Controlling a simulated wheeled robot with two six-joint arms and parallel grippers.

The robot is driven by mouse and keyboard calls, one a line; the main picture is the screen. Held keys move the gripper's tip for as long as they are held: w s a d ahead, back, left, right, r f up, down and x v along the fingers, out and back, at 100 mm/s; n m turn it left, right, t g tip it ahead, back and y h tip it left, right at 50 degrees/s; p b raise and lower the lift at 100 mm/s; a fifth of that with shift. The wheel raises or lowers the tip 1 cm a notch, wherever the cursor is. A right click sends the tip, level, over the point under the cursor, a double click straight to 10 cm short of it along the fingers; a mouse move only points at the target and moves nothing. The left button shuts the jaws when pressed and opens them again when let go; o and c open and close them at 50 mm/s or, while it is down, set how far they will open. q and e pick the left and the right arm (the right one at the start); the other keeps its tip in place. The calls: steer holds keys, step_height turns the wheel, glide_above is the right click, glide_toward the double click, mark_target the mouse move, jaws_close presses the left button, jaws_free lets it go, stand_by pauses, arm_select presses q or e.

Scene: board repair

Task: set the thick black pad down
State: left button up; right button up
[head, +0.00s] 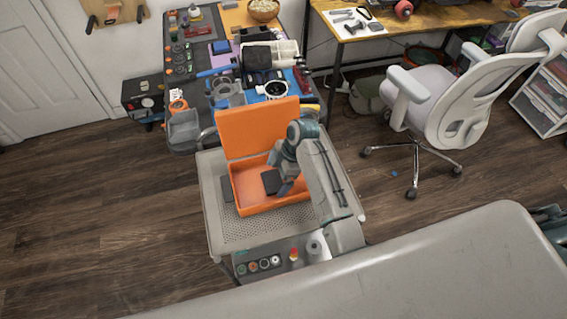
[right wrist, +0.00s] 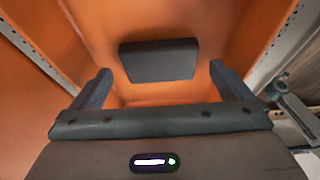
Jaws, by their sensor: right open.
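The thick black pad (head: 270,181) lies inside the open orange box, close to my right gripper. In the right wrist view the pad (right wrist: 158,60) shows as a dark block beyond and between the spread fingers, apart from them. My right gripper (head: 287,186) reaches down into the box; in the right wrist view its two fingers (right wrist: 160,88) are wide apart with nothing between the tips. The orange box (head: 244,202) sits on a perforated grey table with its lid (head: 258,126) standing up at the back. My left gripper is not in view.
A thin dark slab (head: 227,190) lies on the grey table (head: 218,226) left of the box. Control buttons (head: 264,264) line the table's front. A crowded workbench (head: 208,60) stands behind, and a white chair (head: 445,105) at the right. Wooden floor is clear at the left.

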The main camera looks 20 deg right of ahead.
steer(key=b+v, duration=0.2)
steer(key=v, duration=0.8)
steer(key=shift+d+r, duration=0.2)
steer(key=shift+r, duration=0.1)
steer(key=shift+s+f, duration=0.1)
